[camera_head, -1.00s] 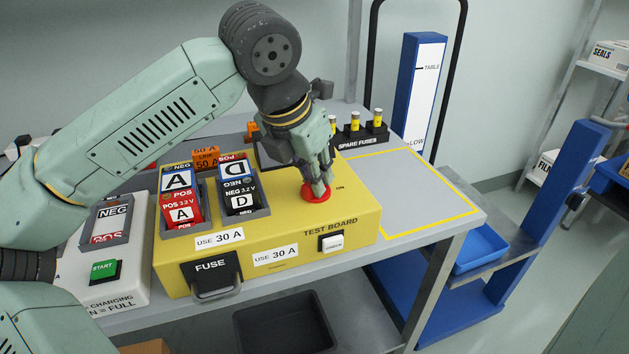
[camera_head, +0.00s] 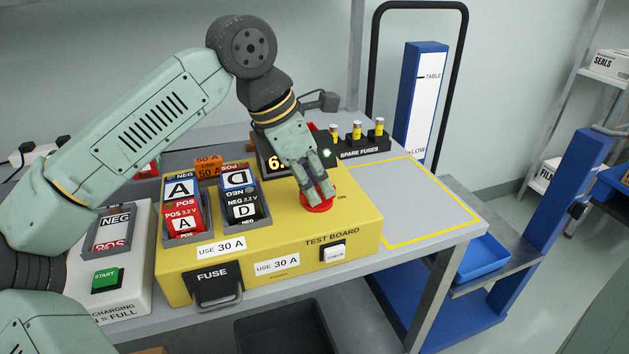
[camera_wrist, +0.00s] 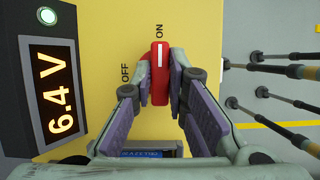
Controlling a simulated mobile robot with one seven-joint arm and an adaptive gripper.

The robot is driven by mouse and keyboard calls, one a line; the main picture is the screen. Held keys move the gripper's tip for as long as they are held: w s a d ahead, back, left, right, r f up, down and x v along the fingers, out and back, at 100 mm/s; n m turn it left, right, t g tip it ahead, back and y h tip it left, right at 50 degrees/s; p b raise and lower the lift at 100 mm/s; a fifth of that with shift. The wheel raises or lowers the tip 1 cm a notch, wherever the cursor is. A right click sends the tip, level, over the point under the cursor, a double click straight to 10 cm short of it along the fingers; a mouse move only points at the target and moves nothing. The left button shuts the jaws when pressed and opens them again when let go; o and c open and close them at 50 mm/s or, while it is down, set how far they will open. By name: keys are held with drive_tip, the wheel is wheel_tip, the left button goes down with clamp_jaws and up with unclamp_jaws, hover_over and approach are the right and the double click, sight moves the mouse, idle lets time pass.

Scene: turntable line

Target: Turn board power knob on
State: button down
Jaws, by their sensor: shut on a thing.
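The yellow test board (camera_head: 300,246) stands on the grey table. Its red power knob (camera_head: 318,206) is at the upper right of its top, and it also shows in the wrist view (camera_wrist: 160,72). In the wrist view the knob's white line lies toward the ON mark, and OFF is to its left. My gripper (camera_head: 322,195) points down with its fingers shut on the knob's two sides. A display (camera_wrist: 60,93) beside the board reads 6.4 V, with a lit lamp (camera_wrist: 47,15) next to it.
Cells A (camera_head: 182,200) and D (camera_head: 241,200) sit in the board's slots. A black fuse holder (camera_head: 214,287) is on its front. A spare fuse rack (camera_head: 360,143) stands behind to the right. A yellow-outlined area (camera_head: 410,200) on the table at right is clear.

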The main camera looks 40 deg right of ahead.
idle(0.3)
drive_tip(key=c, duration=1.6)
unclamp_jaws()
drive_tip(key=v, duration=1.2)
